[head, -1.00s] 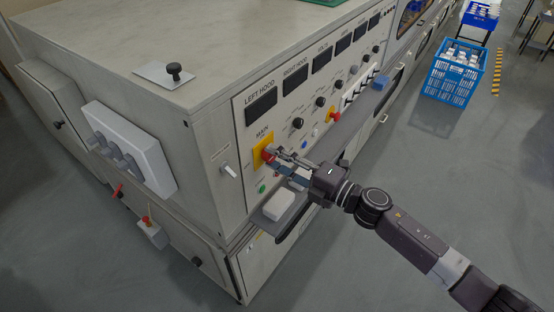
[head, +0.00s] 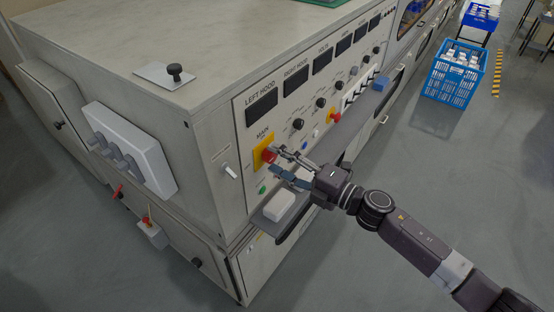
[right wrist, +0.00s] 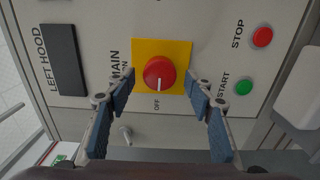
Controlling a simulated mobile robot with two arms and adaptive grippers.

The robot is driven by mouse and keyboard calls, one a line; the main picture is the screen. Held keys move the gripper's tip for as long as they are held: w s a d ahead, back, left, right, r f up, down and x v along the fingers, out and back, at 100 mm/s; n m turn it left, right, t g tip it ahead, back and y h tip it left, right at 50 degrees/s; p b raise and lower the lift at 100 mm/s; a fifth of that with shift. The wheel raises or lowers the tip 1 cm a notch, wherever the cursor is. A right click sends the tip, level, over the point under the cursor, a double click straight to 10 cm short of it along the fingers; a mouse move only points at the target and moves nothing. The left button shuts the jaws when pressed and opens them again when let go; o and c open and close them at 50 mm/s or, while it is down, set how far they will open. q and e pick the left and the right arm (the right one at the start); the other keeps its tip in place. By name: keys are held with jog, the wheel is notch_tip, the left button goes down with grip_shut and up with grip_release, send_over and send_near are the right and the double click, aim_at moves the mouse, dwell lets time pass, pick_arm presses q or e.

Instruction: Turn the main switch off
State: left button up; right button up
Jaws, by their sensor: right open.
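The main switch is a red rotary knob (head: 269,154) on a yellow plate (head: 258,160) at the panel's near end. In the right wrist view the red knob (right wrist: 159,72) has its white mark pointing at the word OFF, straight down in the picture. My right gripper (head: 275,160) is open in front of the knob. In the right wrist view its two blue-padded fingers (right wrist: 160,92) stand apart, one on each side of the knob, with gaps visible and nothing between the pads. My left gripper is in neither view.
A green START button (right wrist: 244,86) and a red STOP button (right wrist: 262,37) sit beside the plate. A white box (head: 279,207) lies on the ledge below the panel. A blue crate (head: 453,72) stands on the floor at the back right.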

jog(key=v, duration=1.1)
jog(key=shift+s+d, duration=0.15)
jog(key=shift+d, duration=0.05)
